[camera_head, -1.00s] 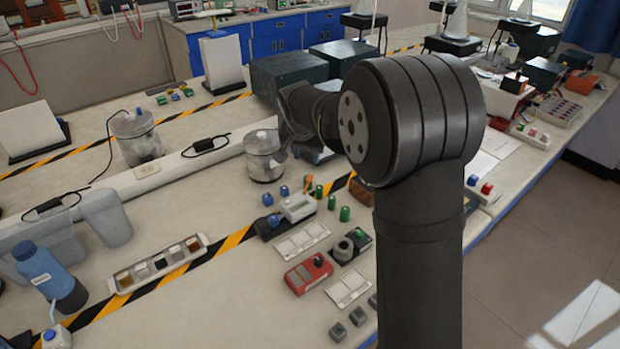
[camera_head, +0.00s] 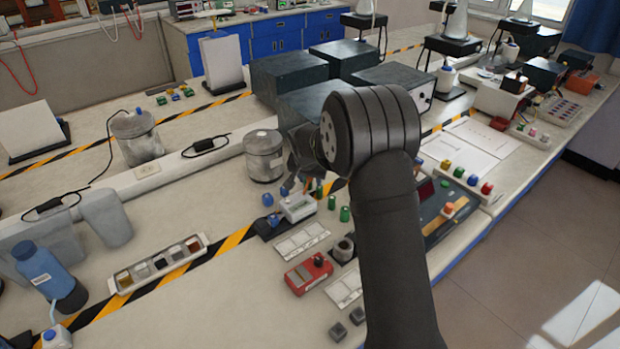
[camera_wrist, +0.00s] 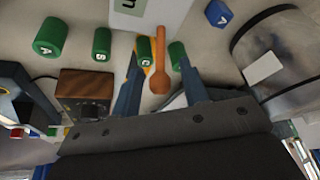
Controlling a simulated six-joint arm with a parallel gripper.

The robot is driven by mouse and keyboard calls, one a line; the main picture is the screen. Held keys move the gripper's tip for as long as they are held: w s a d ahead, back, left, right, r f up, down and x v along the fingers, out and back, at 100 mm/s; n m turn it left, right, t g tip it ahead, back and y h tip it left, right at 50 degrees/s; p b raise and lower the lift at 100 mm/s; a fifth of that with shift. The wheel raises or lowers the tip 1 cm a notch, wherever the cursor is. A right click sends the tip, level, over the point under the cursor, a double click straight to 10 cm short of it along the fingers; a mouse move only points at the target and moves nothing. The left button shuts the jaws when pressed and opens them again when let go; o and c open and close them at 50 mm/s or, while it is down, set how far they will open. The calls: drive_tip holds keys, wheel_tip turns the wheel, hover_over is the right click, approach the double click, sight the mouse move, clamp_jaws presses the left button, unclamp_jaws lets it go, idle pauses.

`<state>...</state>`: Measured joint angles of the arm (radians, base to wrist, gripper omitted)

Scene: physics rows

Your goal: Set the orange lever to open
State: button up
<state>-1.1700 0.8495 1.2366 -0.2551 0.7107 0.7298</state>
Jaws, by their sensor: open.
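The orange lever (camera_wrist: 160,80) shows in the wrist view as a thin stick with a rounded, thicker end. It lies between the two dark fingers of my gripper (camera_wrist: 158,62), with a gap on each side. My gripper is open and holds nothing. In the head view my gripper (camera_head: 294,178) hangs just behind the small white device (camera_head: 298,207), and I cannot make out the lever there. How the lever is mounted is hidden. A green labelled cylinder (camera_wrist: 144,50) stands just left of the lever.
More green cylinders (camera_wrist: 102,42) and a blue one (camera_wrist: 218,13) stand close by. A metal canister (camera_head: 263,157) is just left of my gripper, and a brown box with a knob (camera_wrist: 84,92) is near the left finger. A red device (camera_head: 308,273) sits nearer the front.

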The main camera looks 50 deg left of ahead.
clamp_jaws()
drive_tip(key=shift+s+t, duration=0.15)
drive_tip(key=shift+t, duration=0.15)
drive_tip(key=shift+s+r+t, duration=0.2)
drive_tip(key=shift+s+t, duration=0.25)
drive_tip(key=shift+t, duration=0.25)
drive_tip(key=t, duration=0.1)
drive_tip(key=s+t, duration=0.1)
drive_tip(key=shift+s+r+n+t, duration=0.1)
drive_tip(key=shift+s+n+t, duration=0.15)
drive_tip(key=shift+n+t, duration=0.05)
drive_tip(key=shift+s+f+n+t+y, duration=0.1)
drive_tip(key=shift+s+n+t+y, duration=0.1)
drive_tip(key=shift+s+t, duration=0.7)
drive_tip(key=shift+s+f+n+t+y, duration=0.15)
drive_tip(key=shift+s+t, duration=0.25)
drive_tip(key=shift+t, duration=1)
